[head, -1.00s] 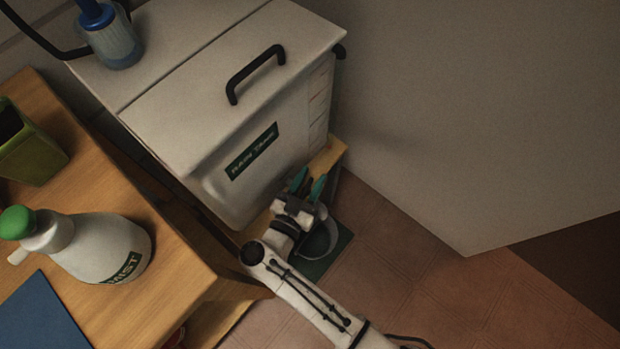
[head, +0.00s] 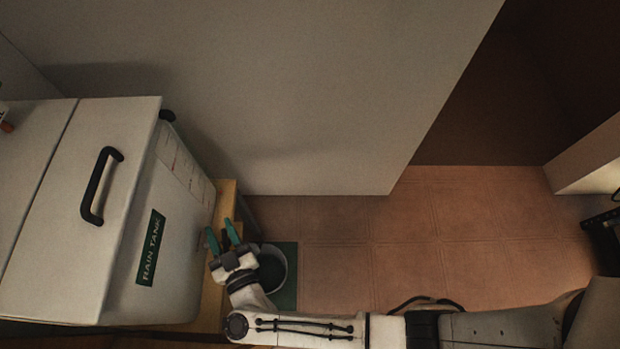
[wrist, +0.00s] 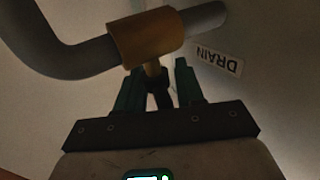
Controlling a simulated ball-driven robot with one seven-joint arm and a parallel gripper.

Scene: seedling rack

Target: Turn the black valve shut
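The brass valve body (wrist: 146,36) sits on a grey pipe beside a DRAIN label (wrist: 219,62) in the wrist view. A short stem drops from it to the dark valve handle (wrist: 160,94), which is dim and partly hidden. My gripper (wrist: 159,82) has its two green fingers apart, one on each side of the handle. I see no clear contact between fingers and handle. In the head view my gripper (head: 223,237) is beside the front of the white rain tank (head: 175,235), its fingers spread. The valve cannot be made out there.
A grey bucket (head: 282,262) stands on a green mat (head: 289,292) below my gripper. A wooden stand edge (head: 226,200) runs along the tank. A pale wall panel (head: 310,90) rises behind. Tiled floor (head: 400,240) to the right is clear.

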